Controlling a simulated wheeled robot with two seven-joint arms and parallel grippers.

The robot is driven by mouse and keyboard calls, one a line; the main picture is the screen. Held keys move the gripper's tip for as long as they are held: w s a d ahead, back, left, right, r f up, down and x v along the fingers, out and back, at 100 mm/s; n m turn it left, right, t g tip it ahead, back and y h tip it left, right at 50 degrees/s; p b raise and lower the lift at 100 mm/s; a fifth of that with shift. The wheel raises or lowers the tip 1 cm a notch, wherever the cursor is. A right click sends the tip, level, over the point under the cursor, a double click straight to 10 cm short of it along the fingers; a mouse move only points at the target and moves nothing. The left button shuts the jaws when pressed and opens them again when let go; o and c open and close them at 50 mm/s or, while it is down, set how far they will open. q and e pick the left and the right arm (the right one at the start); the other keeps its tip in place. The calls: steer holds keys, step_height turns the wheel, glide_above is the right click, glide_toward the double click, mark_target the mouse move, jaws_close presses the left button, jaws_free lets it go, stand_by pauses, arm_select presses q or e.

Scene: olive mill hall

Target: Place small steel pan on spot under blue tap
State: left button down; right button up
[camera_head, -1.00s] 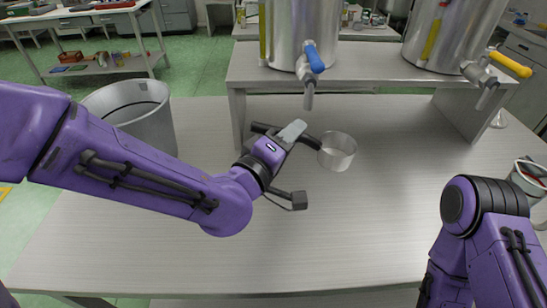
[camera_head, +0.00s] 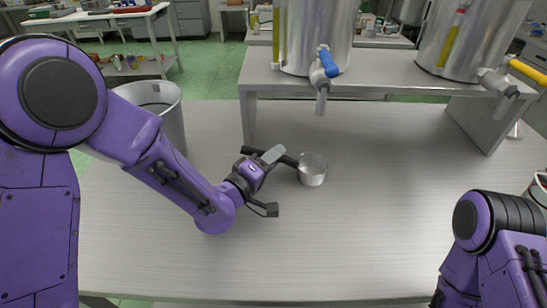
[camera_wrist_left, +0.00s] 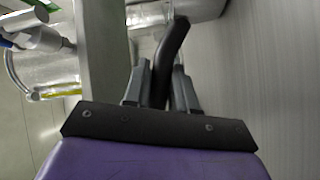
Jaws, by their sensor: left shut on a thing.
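The small steel pan (camera_head: 312,172) is round, with a long black handle that points left. My left gripper (camera_head: 271,156) is shut on the handle, and the pan looks level. In the left wrist view the black handle (camera_wrist_left: 172,48) sits between the two fingers (camera_wrist_left: 160,92). I cannot tell whether the pan touches the table or hangs just above it. The blue tap (camera_head: 327,66) is on a steel tank on the shelf. Its spout points down, and the pan appears below it, slightly left and nearer to me. No marked spot shows. My right gripper is out of view.
A raised grey shelf (camera_head: 385,83) carries the steel tanks; its left leg (camera_head: 247,118) stands close behind the gripper. A yellow tap (camera_head: 525,71) is at the right. The table (camera_head: 380,235) is clear in the middle and front.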

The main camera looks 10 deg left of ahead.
arm_select(q)
steer(key=c, duration=0.9)
jaws_free()
steer(key=shift+s, duration=0.1)
steer(key=b+v, duration=0.1)
steer(key=v, duration=0.5)
steer(key=shift+s+a+b, duration=0.1)
steer(key=shift+a+b, duration=0.05)
steer(key=shift+b, duration=0.15)
steer(key=s+p, duration=0.1)
steer(key=p, duration=0.2)
steer(key=s+a+r+p, duration=0.1)
steer(key=p, duration=0.2)
steer(key=shift+s+p, duration=0.25)
steer(key=shift+p, duration=0.05)
steer(key=shift+f+p+v, duration=0.25)
steer(key=shift+p+v, duration=0.6)
steer(key=shift+v, duration=0.2)
steer(key=shift+s+a+f, duration=0.1)
steer(key=shift+s+a, duration=0.1)
steer(key=shift+s, duration=0.05)
steer(key=shift+s+a+f, duration=0.1)
